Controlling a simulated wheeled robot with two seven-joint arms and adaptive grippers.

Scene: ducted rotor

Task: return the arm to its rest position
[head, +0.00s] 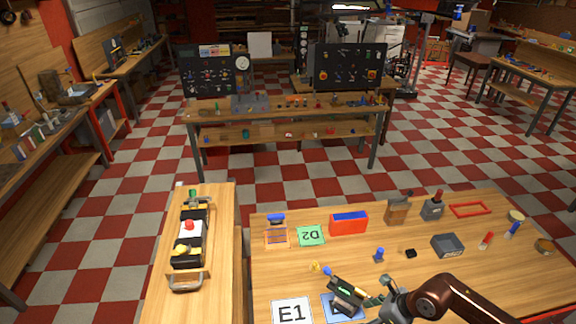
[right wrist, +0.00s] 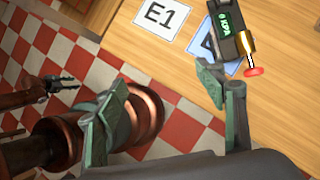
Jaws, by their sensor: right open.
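My right gripper (head: 376,301) is at the front of the wooden table in the head view, its brown arm coming in from the lower right. In the right wrist view its two green-grey fingers (right wrist: 160,100) are spread wide with nothing between them. A dark device with a green label (head: 346,290) lies just left of it on a blue-bordered card; it also shows in the right wrist view (right wrist: 228,30), beyond the right finger. A second, dark gripper (right wrist: 62,84), apparently my left, shows small at the left of the right wrist view; its opening is unclear.
The table holds an E1 card (head: 292,312), a green D2 card (head: 311,236), a red-blue box (head: 348,223), a grey bin (head: 447,245) and a blue peg (head: 379,255). Checkered floor lies beyond.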

